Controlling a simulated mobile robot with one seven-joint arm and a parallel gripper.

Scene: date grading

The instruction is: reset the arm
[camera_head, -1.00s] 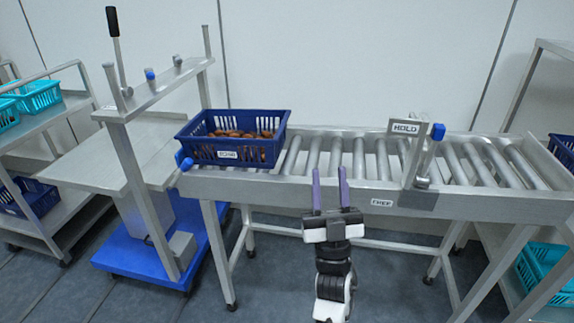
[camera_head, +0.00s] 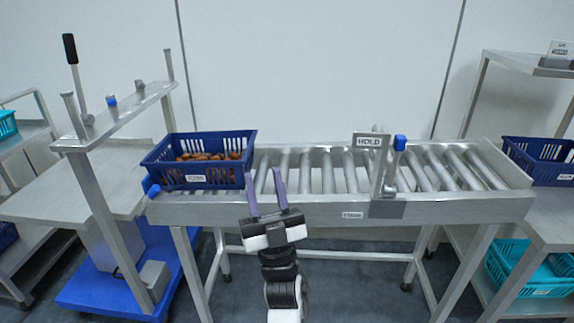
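My gripper (camera_head: 265,192) is in the lower middle of the head view, with its two purple fingers pointing up and away, spread apart with nothing between them. It shows in front of the roller conveyor (camera_head: 345,213), to the right of the dark blue crate. The crate (camera_head: 197,178) holds brown dates (camera_head: 205,156) and sits at the conveyor's left end. The finger tips overlap the crate's right edge and the rollers in the picture; I see no grip on either.
A HOLD sign (camera_head: 368,140) and a blue-knobbed stop (camera_head: 399,143) stand on the conveyor. A metal lift table with a blue base (camera_head: 100,285) is at left. Shelves with a blue crate (camera_head: 540,170) and a teal crate (camera_head: 530,275) are at right. Rollers mid-conveyor are clear.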

